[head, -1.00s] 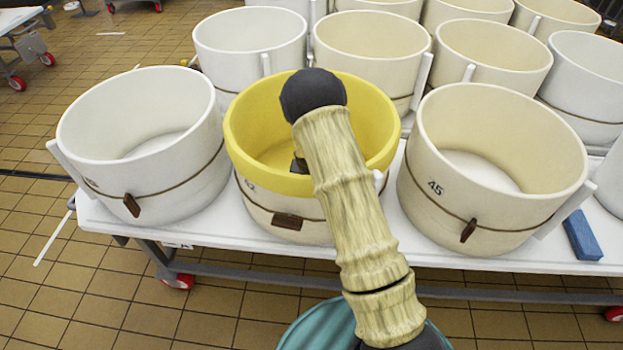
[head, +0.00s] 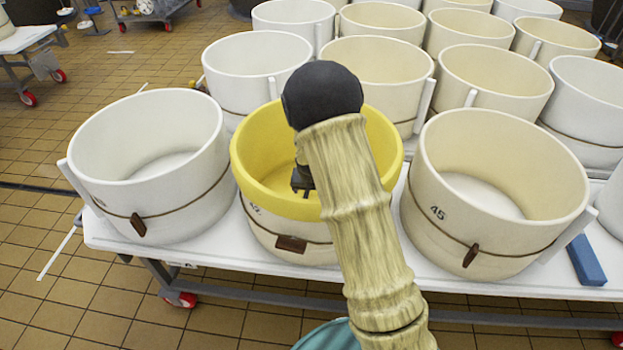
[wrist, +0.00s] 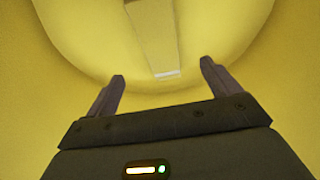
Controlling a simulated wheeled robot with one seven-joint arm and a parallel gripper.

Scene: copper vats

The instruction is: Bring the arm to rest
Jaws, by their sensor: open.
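My arm reaches over the middle front vat, which has a yellow upper part (head: 262,197) and a pale lower part with a brown band. My gripper (head: 301,185) shows in the head view beside my arm, over the yellow vat's opening. In the wrist view my gripper (wrist: 162,84) has its two fingers spread wide with nothing between them. Yellow wall and floor (wrist: 95,35) fill the wrist view beyond the fingers. A paler strip with a small white patch lies there. My arm hides part of the vat's right side in the head view.
A white vat (head: 206,190) stands close on the left and a cream vat marked 45 (head: 420,215) on the right. Several more vats crowd behind. All stand on a white wheeled table (head: 350,283). A blue block (head: 586,262) lies at the right. Tiled floor is open at left.

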